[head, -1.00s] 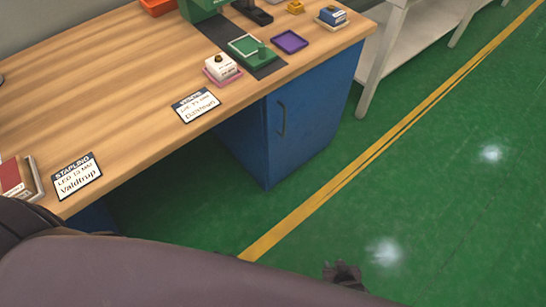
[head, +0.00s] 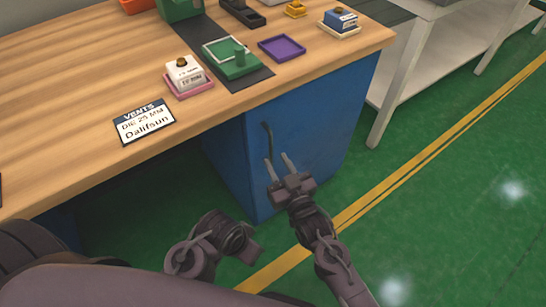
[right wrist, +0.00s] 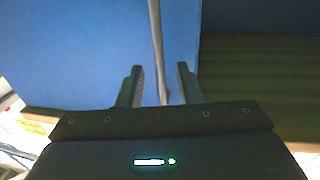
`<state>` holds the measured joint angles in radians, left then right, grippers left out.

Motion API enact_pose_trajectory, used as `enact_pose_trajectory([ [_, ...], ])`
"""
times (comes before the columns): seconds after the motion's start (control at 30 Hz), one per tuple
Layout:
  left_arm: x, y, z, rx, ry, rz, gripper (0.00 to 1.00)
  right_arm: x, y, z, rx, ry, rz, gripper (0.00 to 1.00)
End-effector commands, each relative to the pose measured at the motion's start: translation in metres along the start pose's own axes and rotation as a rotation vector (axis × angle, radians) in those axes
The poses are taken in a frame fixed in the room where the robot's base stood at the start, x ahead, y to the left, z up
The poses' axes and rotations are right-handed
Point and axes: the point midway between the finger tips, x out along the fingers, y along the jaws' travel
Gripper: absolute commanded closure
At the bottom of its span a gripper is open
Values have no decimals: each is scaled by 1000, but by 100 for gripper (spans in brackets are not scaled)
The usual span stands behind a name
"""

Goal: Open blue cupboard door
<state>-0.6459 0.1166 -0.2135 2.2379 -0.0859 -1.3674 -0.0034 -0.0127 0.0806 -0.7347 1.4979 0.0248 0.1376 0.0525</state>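The blue cupboard (head: 300,125) stands under the wooden workbench, and its door is shut. A dark vertical handle (head: 268,142) is on the door. My right gripper (head: 278,165) is open in front of the door, with its fingertips close to the handle's lower part. In the right wrist view the handle (right wrist: 157,45) runs between the two spread fingers of the right gripper (right wrist: 160,85), over the blue door (right wrist: 80,50). I cannot tell whether the fingers touch it.
The workbench top (head: 60,100) holds a white box on a pink tray (head: 188,80), a green tray (head: 232,60), a purple tray (head: 282,47) and a label card (head: 146,120). A grey-white table (head: 400,85) stands at right. The green floor (head: 440,200) beside the cupboard is clear.

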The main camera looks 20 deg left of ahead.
Motion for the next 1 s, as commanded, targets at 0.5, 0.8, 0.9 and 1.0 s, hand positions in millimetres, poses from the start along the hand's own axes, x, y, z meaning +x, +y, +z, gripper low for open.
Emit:
enact_pose_trajectory([
  [0.5, 5, 6, -6, 15, 51, 11, 64, 35, 0, 1, 1, -3, 0, 67],
  [0.8, 5, 6, -6, 15, 51, 11, 64, 35, 0, 1, 0, -2, 0, 98],
  [0.9, 5, 6, -6, 14, 51, 11, 64, 35, 0, 1, 0, -3, 0, 100],
  [1.0, 5, 6, -6, 14, 51, 11, 64, 34, 0, 1, 0, -3, 0, 100],
])
